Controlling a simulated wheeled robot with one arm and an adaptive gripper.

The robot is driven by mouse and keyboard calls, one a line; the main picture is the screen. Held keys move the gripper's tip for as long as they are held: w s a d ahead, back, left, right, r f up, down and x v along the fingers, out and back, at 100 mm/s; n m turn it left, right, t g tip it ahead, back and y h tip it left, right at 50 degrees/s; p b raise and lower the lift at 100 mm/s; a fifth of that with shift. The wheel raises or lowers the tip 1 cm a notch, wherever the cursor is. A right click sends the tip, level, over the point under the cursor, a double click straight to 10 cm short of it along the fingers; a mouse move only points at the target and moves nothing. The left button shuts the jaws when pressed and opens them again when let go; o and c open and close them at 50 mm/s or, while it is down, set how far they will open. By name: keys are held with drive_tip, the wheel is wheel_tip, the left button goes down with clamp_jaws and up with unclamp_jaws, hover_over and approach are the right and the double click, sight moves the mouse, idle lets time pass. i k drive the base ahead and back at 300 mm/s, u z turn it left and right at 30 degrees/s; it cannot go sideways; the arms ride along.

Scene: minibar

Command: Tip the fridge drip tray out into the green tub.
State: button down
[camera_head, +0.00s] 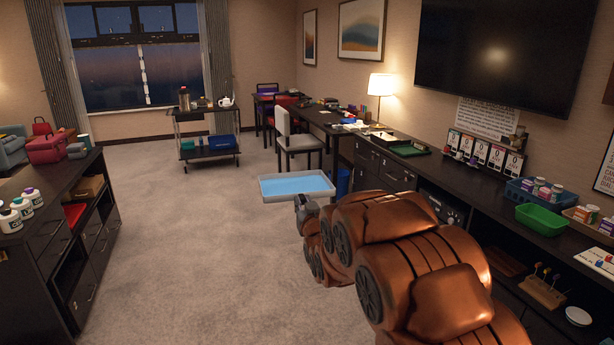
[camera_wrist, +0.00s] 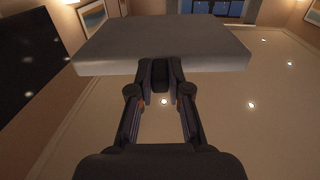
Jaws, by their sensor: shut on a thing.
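The drip tray (camera_head: 297,198) is a shallow grey-white tray with light blue liquid in it. It is held in the air, about level, near the middle of the head view. My gripper (camera_head: 303,203) is shut on its near edge, and my arm partly covers the grip. In the wrist view, the tray's plain grey underside (camera_wrist: 160,45) spans the top, and my gripper (camera_wrist: 161,80) meets its near edge in the middle. The green tub (camera_head: 540,221) stands on the long dark counter at the right, apart from the tray. I cannot see its inside clearly.
A blue basket (camera_head: 514,190) with small boxes stands behind the tub on the counter (camera_head: 480,190). A shallow green tray (camera_head: 407,151) lies farther along it. A chair (camera_head: 300,141) stands beyond the drip tray. Carpet (camera_head: 210,230) is clear to the left, up to a dark cabinet (camera_head: 45,260).

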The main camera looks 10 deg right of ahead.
sight(542, 221)
drive_tip(key=z, duration=0.15)
drive_tip(key=i, duration=0.95)
drive_tip(key=z, duration=0.55)
drive_tip(key=i, duration=1.1)
drive_tip(key=z, duration=1)
drive_tip(key=i, duration=1)
drive_tip(key=z, duration=0.35)
